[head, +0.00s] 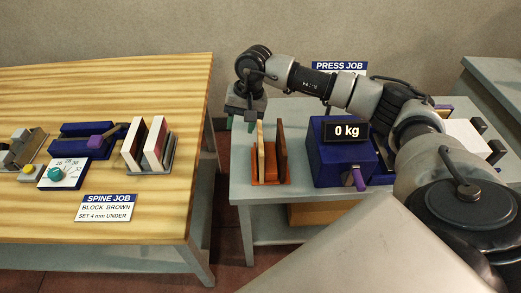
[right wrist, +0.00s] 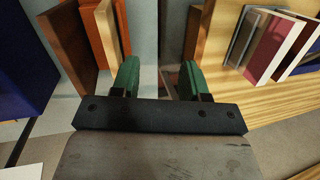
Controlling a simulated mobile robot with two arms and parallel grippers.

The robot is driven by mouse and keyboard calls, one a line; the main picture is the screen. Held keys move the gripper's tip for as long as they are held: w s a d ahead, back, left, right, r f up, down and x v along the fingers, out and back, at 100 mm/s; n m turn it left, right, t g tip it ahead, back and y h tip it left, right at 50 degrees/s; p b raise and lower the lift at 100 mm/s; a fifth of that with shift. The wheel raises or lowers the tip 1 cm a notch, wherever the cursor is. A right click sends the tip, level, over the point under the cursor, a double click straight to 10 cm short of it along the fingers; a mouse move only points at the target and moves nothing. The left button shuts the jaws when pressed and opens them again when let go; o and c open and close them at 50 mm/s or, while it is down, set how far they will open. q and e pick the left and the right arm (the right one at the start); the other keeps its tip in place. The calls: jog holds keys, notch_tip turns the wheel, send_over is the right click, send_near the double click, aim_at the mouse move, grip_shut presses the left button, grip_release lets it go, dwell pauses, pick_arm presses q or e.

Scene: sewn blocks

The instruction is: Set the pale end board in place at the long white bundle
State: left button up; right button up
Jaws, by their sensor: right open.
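The pale end board (head: 260,150) stands upright in an orange rack (head: 271,182) on the grey table, beside a darker brown board (head: 282,152). My right gripper (head: 240,122) is open and empty, above and just left of the pale board. In the right wrist view, the green fingertips (right wrist: 160,78) are apart, and the pale board (right wrist: 108,35) lies just left of the left finger, not between the fingers. A white block (head: 464,136), perhaps the long white bundle, lies at the right of the table, partly hidden by my right arm. My left gripper is out of view.
A blue press (head: 330,160) reading 0 kg stands right of the rack, with a purple lever (head: 358,179). Dark-topped clamp posts (head: 496,150) stand by the white block. The wooden table (head: 175,90) at left bears a dial, blue fixture and held books. A gap separates the tables.

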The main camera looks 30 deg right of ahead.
jog(key=d+r+h, duration=0.2)
jog(key=d+h, duration=0.1)
jog(key=d, duration=0.3)
jog(key=n+p, duration=0.1)
send_over(260, 136)
jog(key=f, duration=0.4)
jog(key=shift+d+f, duration=0.15)
jog(key=shift+d, duration=0.15)
jog(key=shift+f, duration=0.35)
jog(key=f+p, duration=0.2)
jog(key=f, duration=0.1)
jog(key=f+p, duration=0.1)
jog(key=f, duration=0.1)
jog(key=shift+a, duration=0.3)
jog(key=shift+f, duration=0.3)
jog(key=shift+c, duration=0.4)
grip_shut()
jog(key=shift+r, duration=0.1)
